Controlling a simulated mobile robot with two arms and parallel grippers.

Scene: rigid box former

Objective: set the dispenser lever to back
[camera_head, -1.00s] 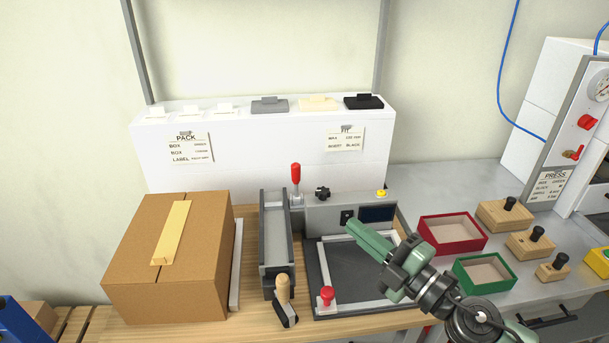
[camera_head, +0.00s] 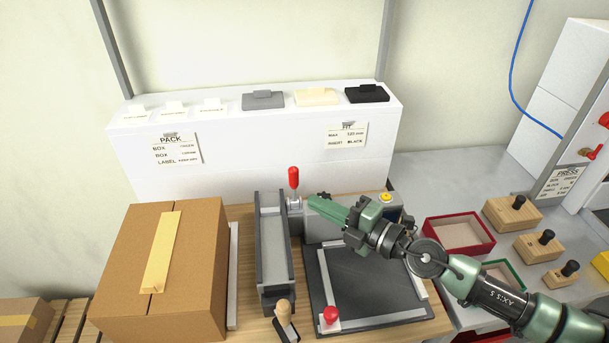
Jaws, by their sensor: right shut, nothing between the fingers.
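The dispenser lever (camera_head: 294,178) is a short upright metal stem with a red grip, near the back end of the grey dispenser channel (camera_head: 273,240). It looks roughly upright; I cannot tell its exact set position. My right gripper (camera_head: 310,204) is green and shut, with nothing in it. Its fingertips are just right of the lever's base, slightly below the red grip; I cannot tell whether they touch. My left gripper is not in view.
A taped cardboard box (camera_head: 165,270) stands left of the channel. A wooden-handled stamp (camera_head: 284,312) stands at its front. A dark plate with a red knob (camera_head: 331,315) lies right. A white shelf (camera_head: 250,150) stands behind. Red tray (camera_head: 460,234) and wooden blocks (camera_head: 512,213) are further right.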

